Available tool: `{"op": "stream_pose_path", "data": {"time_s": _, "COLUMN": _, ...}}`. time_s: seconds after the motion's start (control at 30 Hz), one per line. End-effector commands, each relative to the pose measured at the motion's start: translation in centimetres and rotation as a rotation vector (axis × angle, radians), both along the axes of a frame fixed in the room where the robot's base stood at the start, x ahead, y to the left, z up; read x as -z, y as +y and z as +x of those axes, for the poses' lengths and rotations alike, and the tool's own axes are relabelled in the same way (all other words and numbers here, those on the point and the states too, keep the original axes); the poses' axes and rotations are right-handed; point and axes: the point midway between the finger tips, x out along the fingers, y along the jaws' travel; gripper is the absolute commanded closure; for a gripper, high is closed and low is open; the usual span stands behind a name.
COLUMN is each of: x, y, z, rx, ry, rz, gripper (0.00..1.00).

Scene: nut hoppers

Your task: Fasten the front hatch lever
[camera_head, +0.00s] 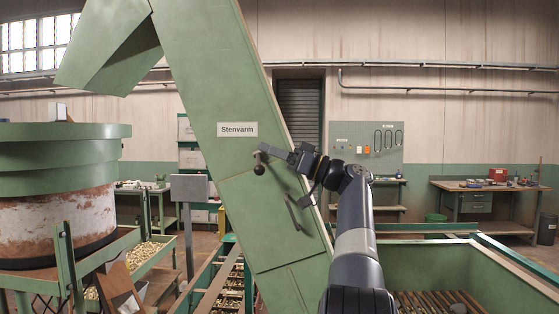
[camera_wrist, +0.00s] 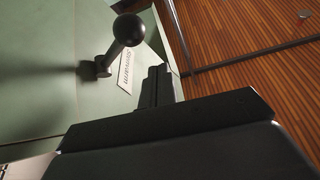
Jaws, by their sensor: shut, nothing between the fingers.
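The hatch lever (camera_head: 259,167) is a short dark handle with a black ball knob on the green sloping chute (camera_head: 219,90). It sits below the "Stenvarm" label (camera_head: 237,129), with its knob at the lower end in the head view. In the wrist view the lever's ball knob (camera_wrist: 128,29) stands out from the green panel at upper left. My gripper (camera_head: 264,149) is shut and empty, its tip close by the lever's upper end. In the wrist view the closed fingers (camera_wrist: 157,86) point past the knob, apart from it.
A green bin (camera_head: 430,270) with slats stands at right. A large round hopper (camera_head: 60,190) stands at left. Trays of nuts (camera_head: 150,255) lie between. A workbench (camera_head: 487,190) is at back right.

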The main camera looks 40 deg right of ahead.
Motion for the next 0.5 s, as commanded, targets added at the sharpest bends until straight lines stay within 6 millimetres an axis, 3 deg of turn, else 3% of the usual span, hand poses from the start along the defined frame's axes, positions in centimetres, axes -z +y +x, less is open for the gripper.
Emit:
{"op": "stream_pose_path", "data": {"time_s": 0.03, "x": -1.1, "y": 1.0, "z": 0.0, "rx": -0.003, "ry": -0.002, "rz": -0.003, "gripper": 1.0}}
{"op": "stream_pose_path", "data": {"time_s": 0.5, "x": 1.9, "y": -5.7, "z": -4.2, "rx": 0.003, "ry": 0.001, "rz": 0.002, "gripper": 1.0}}
